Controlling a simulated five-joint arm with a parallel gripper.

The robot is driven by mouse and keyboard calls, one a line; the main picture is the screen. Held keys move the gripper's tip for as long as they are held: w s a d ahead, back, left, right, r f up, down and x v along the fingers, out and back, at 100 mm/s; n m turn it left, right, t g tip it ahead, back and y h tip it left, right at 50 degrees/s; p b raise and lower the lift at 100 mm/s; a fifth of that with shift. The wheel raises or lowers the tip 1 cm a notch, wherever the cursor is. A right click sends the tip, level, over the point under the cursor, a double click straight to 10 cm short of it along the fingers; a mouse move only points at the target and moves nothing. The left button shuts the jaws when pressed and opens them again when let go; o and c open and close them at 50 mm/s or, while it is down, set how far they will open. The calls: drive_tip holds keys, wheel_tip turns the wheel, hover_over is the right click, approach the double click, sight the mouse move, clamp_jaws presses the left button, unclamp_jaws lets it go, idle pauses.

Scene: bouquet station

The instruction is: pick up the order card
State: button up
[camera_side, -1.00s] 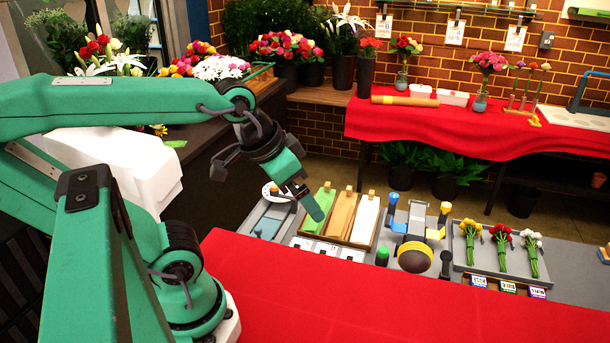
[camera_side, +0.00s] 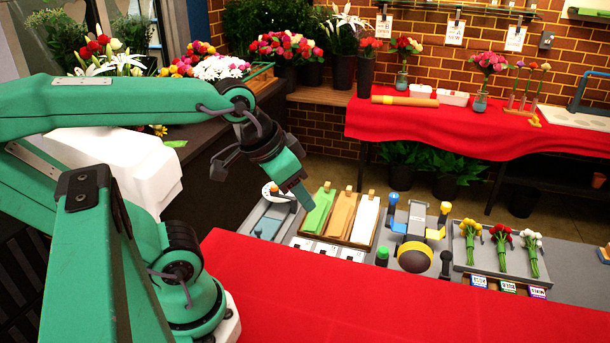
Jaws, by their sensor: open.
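Which item is the order card I cannot tell. Small white cards (camera_side: 326,249) lie in a row in front of the wrap tray, and a flat teal piece (camera_side: 268,227) lies in a grey holder to their left. My gripper (camera_side: 305,200) points down and right, above the area between that grey holder and the green wrap strip. It is open, and nothing shows between its jaws; the far finger is mostly hidden. It looks apart from the cards.
A wooden tray holds green (camera_side: 317,212), tan (camera_side: 342,217) and white (camera_side: 366,222) strips. A blue-and-yellow fixture (camera_side: 415,222) stands right of it. A grey tray (camera_side: 463,262) holds three small bouquets, with labels in front. The red cloth (camera_side: 390,310) in front is clear.

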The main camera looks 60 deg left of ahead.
drive_tip(key=shift+w, duration=0.1)
drive_tip(key=w+a+f+n+g, duration=0.2)
drive_tip(key=w+f+n, duration=0.15)
drive_tip(key=w, duration=0.35)
drive_tip(key=w+a+f+n+g, duration=0.1)
drive_tip(key=w+a+f+n, duration=0.1)
drive_tip(key=w+f, duration=0.35)
drive_tip(key=w+a+f+n+g, duration=0.1)
drive_tip(key=w+f, duration=0.1)
drive_tip(key=f, duration=0.3)
drive_tip(key=w+a+f+n, duration=0.1)
drive_tip(key=w+f, duration=0.1)
drive_tip(key=f, duration=0.2)
drive_tip(key=w+a+f+n+g, duration=0.1)
drive_tip(key=w+a+f, duration=0.1)
drive_tip(key=f, duration=0.3)
drive_tip(key=shift+w+f+g, duration=0.3)
drive_tip(key=shift+w+f, duration=0.05)
drive_tip(key=shift+a+f+n, duration=0.15)
drive_tip(key=shift+f+n, duration=0.1)
drive_tip(key=shift+f, duration=0.05)
drive_tip(key=shift+f, duration=0.1)
drive_tip(key=shift+f, duration=1.2)
